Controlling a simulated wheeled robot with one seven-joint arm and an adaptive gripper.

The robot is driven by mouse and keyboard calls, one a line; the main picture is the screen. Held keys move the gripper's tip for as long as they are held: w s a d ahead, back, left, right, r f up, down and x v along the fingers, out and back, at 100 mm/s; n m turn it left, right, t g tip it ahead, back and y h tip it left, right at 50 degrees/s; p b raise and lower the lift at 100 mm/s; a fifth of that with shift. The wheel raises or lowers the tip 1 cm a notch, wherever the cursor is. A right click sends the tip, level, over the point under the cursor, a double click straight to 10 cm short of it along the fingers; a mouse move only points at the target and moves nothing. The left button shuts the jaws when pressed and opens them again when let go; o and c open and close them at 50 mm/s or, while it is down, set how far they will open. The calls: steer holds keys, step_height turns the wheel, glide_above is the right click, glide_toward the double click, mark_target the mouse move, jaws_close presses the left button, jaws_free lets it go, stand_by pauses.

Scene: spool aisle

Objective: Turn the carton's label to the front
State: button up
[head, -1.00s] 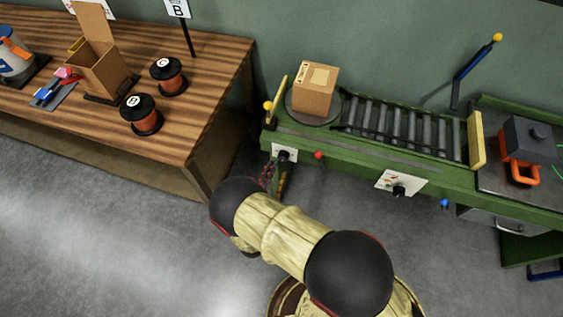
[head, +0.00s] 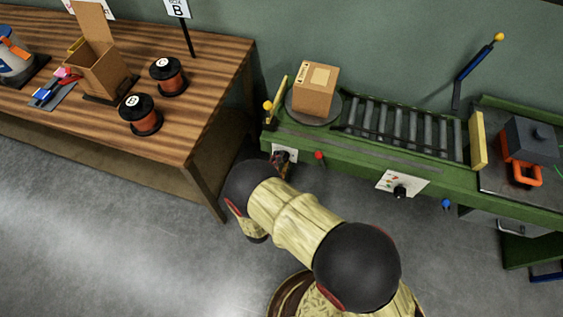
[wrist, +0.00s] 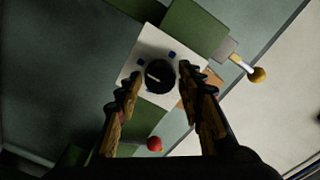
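The brown carton (head: 315,92) sits on a round grey turntable (head: 297,112) at the left end of the green conveyor. A pale label patch shows on its top, with a small marked strip near the top's left edge. A white plate (head: 291,154) is on the conveyor's front side below the turntable. In the wrist view, a black knob (wrist: 159,76) with a white pointer line stands on this plate, with small blue marks around it. My gripper (wrist: 160,74) is open, its fingers on either side of the knob with visible gaps. In the head view my arm partly hides the gripper.
Another panel with a knob (head: 400,191) is farther right. A wooden table (head: 190,75) with spools stands at left.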

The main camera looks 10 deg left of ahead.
steer(key=c, duration=0.6)
steer(key=shift+c, duration=0.7)
steer(key=shift+n, duration=0.3)
steer(key=n, duration=1.1)
steer(key=shift+n, duration=0.4)
steer(key=n, duration=0.5)
steer(key=shift+n, duration=0.3)
steer(key=o, duration=1.2)
steer(key=shift+c, duration=0.2)
